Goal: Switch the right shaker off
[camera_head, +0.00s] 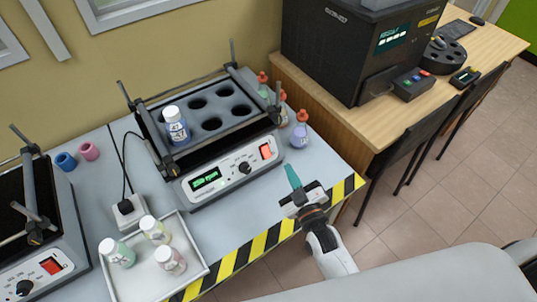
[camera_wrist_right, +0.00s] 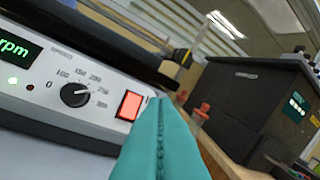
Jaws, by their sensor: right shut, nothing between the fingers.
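The right shaker (camera_head: 205,180) stands on the grey bench with a lit green display (camera_head: 205,179), a black speed knob (camera_head: 245,168) and a red rocker switch (camera_head: 266,151) on its front panel. In the right wrist view the red switch (camera_wrist_right: 129,106) looks lit, and the knob (camera_wrist_right: 75,95) and rpm display (camera_wrist_right: 15,48) show beside it. A white bottle with a blue label (camera_head: 176,126) sits in the rack's front-left hole. My right gripper (camera_head: 292,177) is shut and empty, its teal fingers in front of and right of the switch, apparently apart from it. My left gripper is out of view.
Another shaker (camera_head: 45,272) stands at the left. A white tray (camera_head: 200,262) holds three bottles. Small flasks (camera_head: 299,135) stand right of the right shaker. A black machine (camera_head: 350,50) is on the wooden table. The bench edge has striped tape (camera_head: 258,245).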

